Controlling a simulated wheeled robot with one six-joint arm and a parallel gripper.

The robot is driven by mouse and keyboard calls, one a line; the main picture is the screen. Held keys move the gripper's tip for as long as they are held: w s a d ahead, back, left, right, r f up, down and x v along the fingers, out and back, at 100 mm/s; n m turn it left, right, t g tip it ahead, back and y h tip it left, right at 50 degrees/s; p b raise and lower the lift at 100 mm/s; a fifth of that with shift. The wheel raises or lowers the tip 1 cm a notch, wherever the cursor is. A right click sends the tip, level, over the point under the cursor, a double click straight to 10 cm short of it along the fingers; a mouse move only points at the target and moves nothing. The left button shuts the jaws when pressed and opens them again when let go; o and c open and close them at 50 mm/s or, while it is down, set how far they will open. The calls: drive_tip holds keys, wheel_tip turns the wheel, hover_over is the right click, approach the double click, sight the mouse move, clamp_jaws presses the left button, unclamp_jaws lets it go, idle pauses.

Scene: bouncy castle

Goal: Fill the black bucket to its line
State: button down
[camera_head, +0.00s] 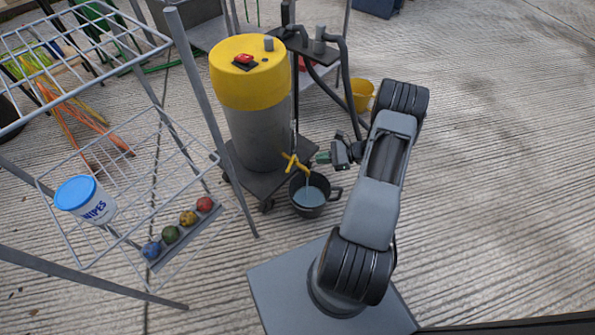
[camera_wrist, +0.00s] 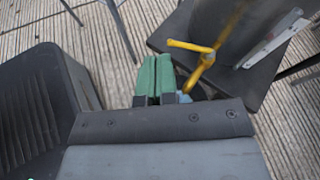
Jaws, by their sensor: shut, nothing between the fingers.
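The black bucket (camera_head: 306,211) stands upright on the ground below the yellow tap (camera_head: 296,163), with bluish water (camera_head: 312,193) inside. A thin pale stream seems to run from the tap into it. I cannot make out the line or the exact level. My gripper (camera_head: 322,157), with green fingertips, is shut and empty, just right of the tap and above the bucket. In the wrist view, the shut fingers (camera_wrist: 163,76) are left of the tap (camera_wrist: 206,50), apparently apart from it. Most of the bucket is hidden there; a bit of blue shows beside the fingers.
A grey drum with a yellow top (camera_head: 250,82) stands on a dark wheeled base (camera_head: 268,178) behind the tap. A wire rack (camera_head: 215,158) at left holds a wipes tub (camera_head: 84,198) and several coloured balls. A yellow bucket (camera_head: 362,92) is behind my arm. The concrete at right is clear.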

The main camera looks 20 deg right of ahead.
drive_tip(key=s+d+f+m+t+b, duration=0.1)
drive_tip(key=d+f+m+t, duration=0.35)
drive_tip(key=f, duration=0.35)
drive_tip(key=b, duration=0.4)
approach(291, 163)
drive_tip(key=x, duration=0.7)
drive_tip(key=shift+s+a+f+h, duration=0.2)
drive_tip(key=shift+a+h, duration=0.1)
drive_tip(key=shift+h, duration=0.1)
